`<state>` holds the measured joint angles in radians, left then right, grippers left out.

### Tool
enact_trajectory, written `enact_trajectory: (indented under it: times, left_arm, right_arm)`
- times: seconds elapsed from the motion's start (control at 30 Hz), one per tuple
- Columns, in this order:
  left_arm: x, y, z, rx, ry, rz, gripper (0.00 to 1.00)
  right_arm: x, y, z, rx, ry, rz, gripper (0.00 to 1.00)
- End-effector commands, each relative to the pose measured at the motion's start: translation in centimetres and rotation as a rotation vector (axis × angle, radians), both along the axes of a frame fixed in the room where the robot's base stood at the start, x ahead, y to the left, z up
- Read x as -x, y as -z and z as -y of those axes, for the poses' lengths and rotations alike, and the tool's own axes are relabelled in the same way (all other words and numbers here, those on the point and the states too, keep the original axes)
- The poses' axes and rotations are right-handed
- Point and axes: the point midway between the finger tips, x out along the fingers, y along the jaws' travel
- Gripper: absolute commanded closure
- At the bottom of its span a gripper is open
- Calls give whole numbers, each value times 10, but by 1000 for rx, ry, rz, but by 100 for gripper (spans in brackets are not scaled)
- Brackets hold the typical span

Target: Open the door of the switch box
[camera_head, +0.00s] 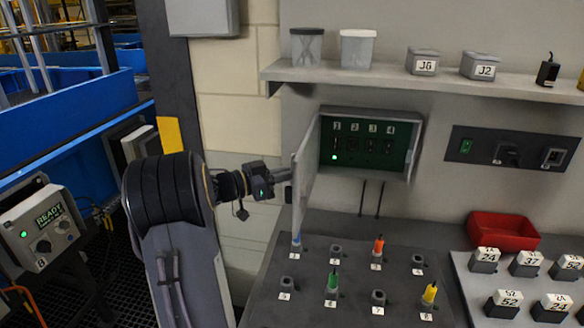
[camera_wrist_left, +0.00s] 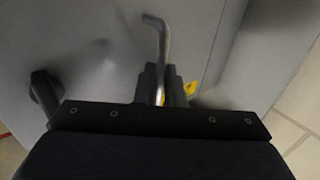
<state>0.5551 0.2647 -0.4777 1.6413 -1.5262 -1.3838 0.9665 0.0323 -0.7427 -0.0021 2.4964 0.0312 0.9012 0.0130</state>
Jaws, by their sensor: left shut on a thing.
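The switch box (camera_head: 415,150) is on the wall in the head view, with a green panel of numbered switches inside and a green light by number 1. Its grey door (camera_head: 304,165) stands swung out on the left side, so the inside shows. My left gripper (camera_head: 286,174) is at the outer face of the door. In the left wrist view, the fingers (camera_wrist_left: 162,85) are shut on a bent metal handle (camera_wrist_left: 162,45) in front of the grey door surface (camera_wrist_left: 95,50). The fingers hide the handle's lower part. My right gripper is not in view.
Below the box is a dark board (camera_head: 340,268) with numbered posts and coloured pegs. A shelf (camera_head: 430,84) with cups and labelled blocks runs above. A red bin (camera_head: 503,232) and labelled blocks are at right. A control box (camera_head: 42,228) is at left.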

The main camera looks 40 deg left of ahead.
Motion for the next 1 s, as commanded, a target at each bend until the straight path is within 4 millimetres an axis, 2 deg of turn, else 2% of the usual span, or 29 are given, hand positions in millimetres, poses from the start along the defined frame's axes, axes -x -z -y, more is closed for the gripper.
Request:
enact_trajectory:
  times: [0.33,0.87,0.9,1.0]
  left_arm:
    - [-4,-5,-8,-1,130,11,100]
    - [-5,-6,-7,-3,155,15,100]
    - [-5,-6,-7,-5,155,15,86]
    - [-4,-5,-8,-4,154,12,73]
  right_arm:
    - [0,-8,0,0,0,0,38]
    - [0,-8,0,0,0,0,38]
    - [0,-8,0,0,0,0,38]
    - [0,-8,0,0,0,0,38]
